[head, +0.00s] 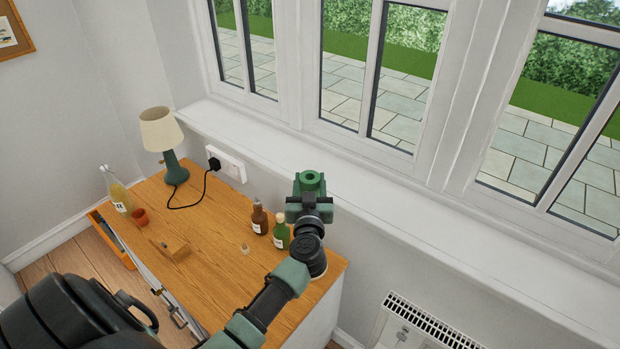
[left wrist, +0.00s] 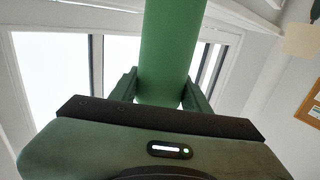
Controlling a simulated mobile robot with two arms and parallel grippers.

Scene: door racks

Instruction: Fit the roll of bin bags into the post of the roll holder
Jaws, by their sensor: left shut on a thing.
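The roll of bin bags (head: 312,181) is green, with a round hole in its upper end. My left gripper (head: 310,200) is shut on it and holds it in the air, beyond the right part of the dresser and in front of the window sill. In the left wrist view the green roll (left wrist: 170,50) runs upward between the two fingers (left wrist: 165,95). A small wooden piece with a short upright part (head: 174,249) stands on the dresser top; it may be the roll holder, but its post is hard to make out. My right gripper is not in view.
The wooden dresser top (head: 215,230) carries a lamp (head: 163,140), a brown bottle (head: 259,218), a green bottle (head: 281,232), a yellow bottle (head: 117,188), an orange cup (head: 140,216) and a small pale item (head: 245,249). A drawer (head: 110,240) stands open. The sill (head: 330,160) is bare.

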